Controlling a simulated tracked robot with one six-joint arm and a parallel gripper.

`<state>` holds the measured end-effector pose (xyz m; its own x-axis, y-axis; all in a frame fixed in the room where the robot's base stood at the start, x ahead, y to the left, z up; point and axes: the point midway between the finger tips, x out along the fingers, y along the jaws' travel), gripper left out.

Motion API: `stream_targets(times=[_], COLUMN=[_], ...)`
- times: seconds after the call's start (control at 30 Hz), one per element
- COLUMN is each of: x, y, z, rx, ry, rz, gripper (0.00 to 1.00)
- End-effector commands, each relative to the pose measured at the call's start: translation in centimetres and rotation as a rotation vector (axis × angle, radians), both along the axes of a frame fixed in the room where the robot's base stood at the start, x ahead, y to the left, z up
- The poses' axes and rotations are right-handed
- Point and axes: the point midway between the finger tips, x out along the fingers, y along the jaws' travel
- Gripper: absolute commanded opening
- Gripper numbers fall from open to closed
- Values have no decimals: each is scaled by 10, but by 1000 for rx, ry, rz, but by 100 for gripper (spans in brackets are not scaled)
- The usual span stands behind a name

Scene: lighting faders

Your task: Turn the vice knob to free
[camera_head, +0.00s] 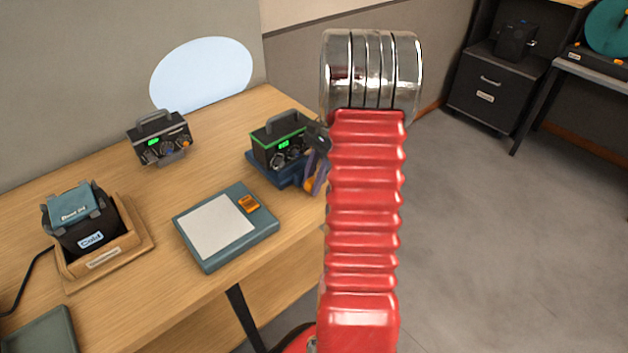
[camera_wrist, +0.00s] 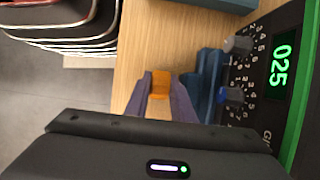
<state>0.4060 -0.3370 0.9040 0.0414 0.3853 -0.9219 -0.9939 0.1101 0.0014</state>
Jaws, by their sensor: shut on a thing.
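The vice (camera_head: 263,171) is dark blue and sits at the right edge of the desk; part of it shows blue in the wrist view (camera_wrist: 208,72). It holds a black control box (camera_head: 268,152) with green trim, whose display reads 025 in the wrist view (camera_wrist: 282,72). The orange vice knob (camera_head: 309,185) is on its near right side. My gripper (camera_head: 317,172) has purple fingers, shut on either side of the knob, which shows between the fingertips in the wrist view (camera_wrist: 160,84). The knob's marking and far side are hidden.
A similar box (camera_head: 158,146) stands farther back left. A teal tray with a white pad (camera_head: 216,226) lies left of the vice. A black bin (camera_head: 92,238) sits in a wooden holder at left. The floor to the right is clear before a dark cabinet (camera_head: 493,90).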

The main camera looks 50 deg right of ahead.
Motion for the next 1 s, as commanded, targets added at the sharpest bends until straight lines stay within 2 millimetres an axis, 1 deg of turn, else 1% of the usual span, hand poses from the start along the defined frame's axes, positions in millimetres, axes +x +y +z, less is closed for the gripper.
stream_targets(times=[0.37,1.0], x=[0,1], y=[4,14], z=[1,-2], rx=[-79,-480], ry=[7,53], rz=[2,5], gripper=[0,0])
